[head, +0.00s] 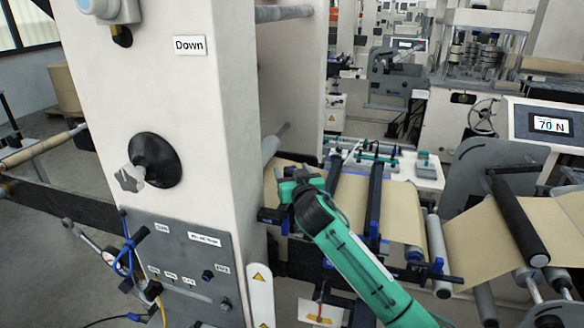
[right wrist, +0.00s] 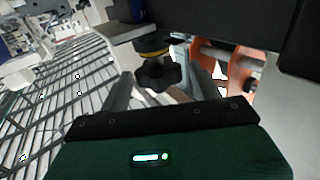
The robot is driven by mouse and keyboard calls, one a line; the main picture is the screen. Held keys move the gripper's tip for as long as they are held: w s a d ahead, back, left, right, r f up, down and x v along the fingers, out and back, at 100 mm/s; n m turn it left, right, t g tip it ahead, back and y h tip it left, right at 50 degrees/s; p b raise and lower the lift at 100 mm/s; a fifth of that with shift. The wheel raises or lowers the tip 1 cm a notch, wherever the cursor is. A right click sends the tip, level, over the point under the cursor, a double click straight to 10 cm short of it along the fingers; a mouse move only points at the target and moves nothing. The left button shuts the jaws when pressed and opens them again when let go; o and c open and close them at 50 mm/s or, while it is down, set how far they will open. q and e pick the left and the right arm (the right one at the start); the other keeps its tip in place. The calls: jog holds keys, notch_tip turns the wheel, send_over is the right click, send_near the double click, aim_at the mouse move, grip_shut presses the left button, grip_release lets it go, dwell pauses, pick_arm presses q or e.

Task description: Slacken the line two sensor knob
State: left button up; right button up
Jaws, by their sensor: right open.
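In the right wrist view a black lobed knob (right wrist: 158,76) with a yellow ring above it shows between the two grey fingers of my right gripper (right wrist: 162,84). The fingers stand apart on either side of it; I cannot tell whether either one touches it. No label shows there to tell which line the knob belongs to. In the head view my right arm is green, and my right gripper (head: 288,190) is by the brown web, just right of the white column. Its fingertips and the knob are not clear there. My left gripper is not in view.
The white column (head: 221,130) bears a "Down" sign (head: 190,45), a black round fitting (head: 153,160) and a grey control panel (head: 190,270). Rollers and brown web (head: 400,208) lie behind my right arm. A display (head: 551,125) at right reads 70 N.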

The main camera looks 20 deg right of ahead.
jog(key=shift+w, duration=0.3)
jog(key=shift+c, duration=0.2)
jog(key=c, duration=0.9)
jog(key=shift+r+n+y+p, duration=0.1)
jog(key=shift+n+y+p, duration=0.3)
jog(key=shift+y, duration=0.1)
jog(key=shift+n+y+p, duration=0.35)
jog(key=shift+n+y, duration=0.15)
jog(key=shift+y, duration=0.4)
jog(key=o, duration=0.9)
jog(key=shift+o, duration=0.2)
